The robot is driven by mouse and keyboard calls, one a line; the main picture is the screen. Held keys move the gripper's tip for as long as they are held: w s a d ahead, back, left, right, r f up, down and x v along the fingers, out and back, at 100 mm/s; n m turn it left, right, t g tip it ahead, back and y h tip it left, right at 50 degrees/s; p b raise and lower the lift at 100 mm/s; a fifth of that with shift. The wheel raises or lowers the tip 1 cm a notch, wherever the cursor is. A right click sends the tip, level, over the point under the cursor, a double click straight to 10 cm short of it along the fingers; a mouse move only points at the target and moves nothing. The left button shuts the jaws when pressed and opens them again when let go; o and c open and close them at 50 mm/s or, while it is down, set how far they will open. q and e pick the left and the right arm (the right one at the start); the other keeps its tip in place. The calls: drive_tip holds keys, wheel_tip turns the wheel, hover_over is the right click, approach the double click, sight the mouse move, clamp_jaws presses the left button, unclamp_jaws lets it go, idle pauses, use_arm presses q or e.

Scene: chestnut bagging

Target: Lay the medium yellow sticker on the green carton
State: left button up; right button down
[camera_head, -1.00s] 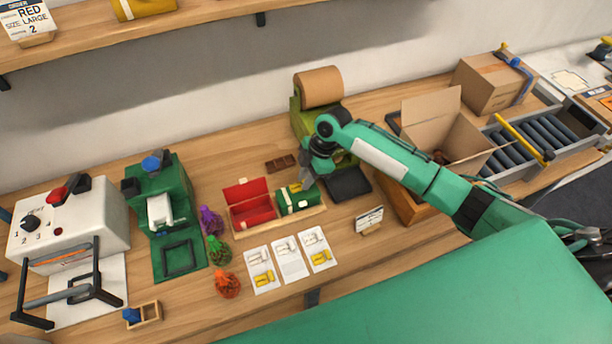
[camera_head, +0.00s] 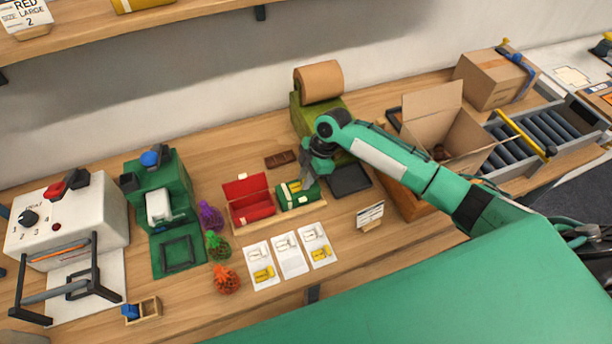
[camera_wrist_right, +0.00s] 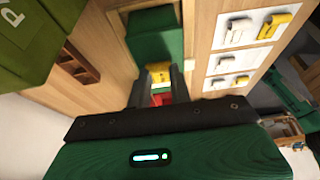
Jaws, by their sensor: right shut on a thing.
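The green carton (camera_head: 304,200) stands at the right end of a wooden tray, beside the open red carton (camera_head: 252,205). My right gripper (camera_head: 303,185) points down at the green carton and partly hides it. It is shut on the yellow sticker (camera_head: 294,186), a small patch at the carton's top; in the right wrist view the sticker (camera_wrist_right: 157,72) shows between the fingertips (camera_wrist_right: 159,76), against the green carton (camera_wrist_right: 156,38). I cannot tell whether the sticker touches the carton. My left gripper is not in view.
Three white cards with stickers lie in front; the middle card (camera_head: 291,262) shows no yellow one. Net bags (camera_head: 212,218) lie left of the cartons. A dark pad (camera_head: 349,181) and a small sign (camera_head: 370,214) are to the right. A brown bar (camera_head: 280,159) lies behind.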

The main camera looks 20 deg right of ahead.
idle(0.3)
drive_tip(key=c, duration=1.2)
unclamp_jaws()
wheel_tip(320, 180, up, 7)
drive_tip(key=p, duration=0.6)
drive_tip(key=shift+s+f, duration=0.1)
